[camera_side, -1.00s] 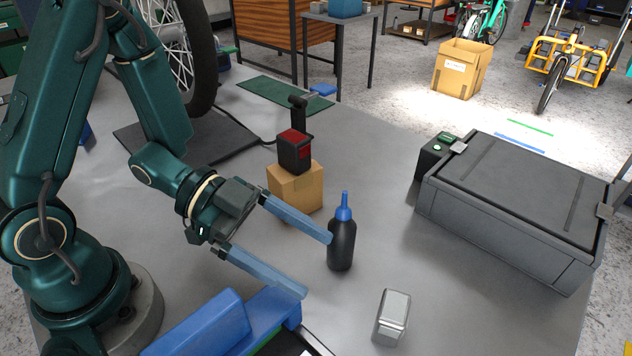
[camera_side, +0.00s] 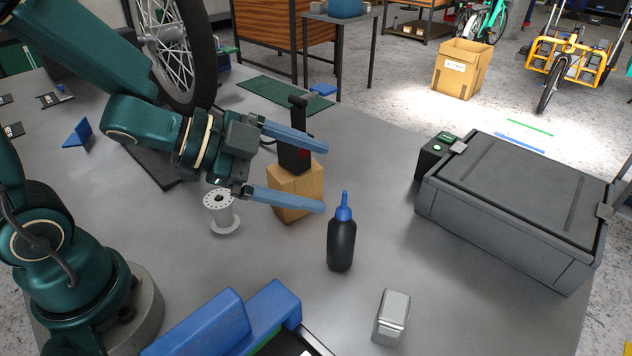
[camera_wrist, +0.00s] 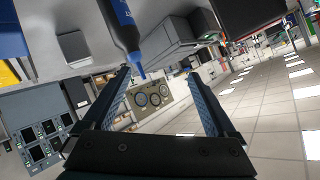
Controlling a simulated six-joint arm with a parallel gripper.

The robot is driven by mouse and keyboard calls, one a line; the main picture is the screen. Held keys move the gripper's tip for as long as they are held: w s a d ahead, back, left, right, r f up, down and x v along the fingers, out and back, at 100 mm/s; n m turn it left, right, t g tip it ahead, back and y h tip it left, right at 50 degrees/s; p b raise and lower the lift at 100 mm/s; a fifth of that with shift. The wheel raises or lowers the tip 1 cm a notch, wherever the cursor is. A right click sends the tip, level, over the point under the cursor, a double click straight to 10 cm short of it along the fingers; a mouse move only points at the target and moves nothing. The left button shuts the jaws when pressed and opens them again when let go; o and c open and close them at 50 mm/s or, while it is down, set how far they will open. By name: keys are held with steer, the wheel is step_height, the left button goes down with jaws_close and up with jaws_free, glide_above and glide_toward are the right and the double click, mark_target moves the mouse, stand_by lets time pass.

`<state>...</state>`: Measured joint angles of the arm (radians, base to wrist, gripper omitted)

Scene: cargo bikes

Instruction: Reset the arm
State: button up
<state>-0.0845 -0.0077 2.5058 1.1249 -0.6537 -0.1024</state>
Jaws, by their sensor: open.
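My gripper (camera_side: 325,178) is open and empty, with its two blue fingers spread apart and pointing right above the table. In the side view its fingers pass in front of a black and red device on a cardboard box (camera_side: 297,196), partly hiding both. A black bottle with a blue nozzle (camera_side: 341,243) stands upright below and to the right of the fingertips. In the wrist view the gripper (camera_wrist: 165,88) shows its fingers apart with nothing between them that I can tell is held. The bottle (camera_wrist: 122,28) appears upside down at the top there.
A grey lidded case (camera_side: 510,200) stands at the right of the table (camera_side: 270,275). A small silver block (camera_side: 392,316) lies near the front. A grey spool (camera_side: 222,212) stands left of the cardboard box. A blue holder (camera_side: 225,325) is at the front left, and a wheel (camera_side: 172,45) behind.

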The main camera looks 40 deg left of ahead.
steer(key=s+a+r+n+y, duration=0.1)
steer(key=a+r+n+y, duration=0.2)
steer(key=a+n+y, duration=0.6)
steer(key=s+d+n+g+h, duration=0.1)
steer(key=s+n+g, duration=0.3)
steer(key=s, duration=0.6)
steer(key=shift+s+d+f+h, duration=0.15)
steer(key=shift+s+f+h, duration=0.2)
steer(key=shift+f+h, duration=0.1)
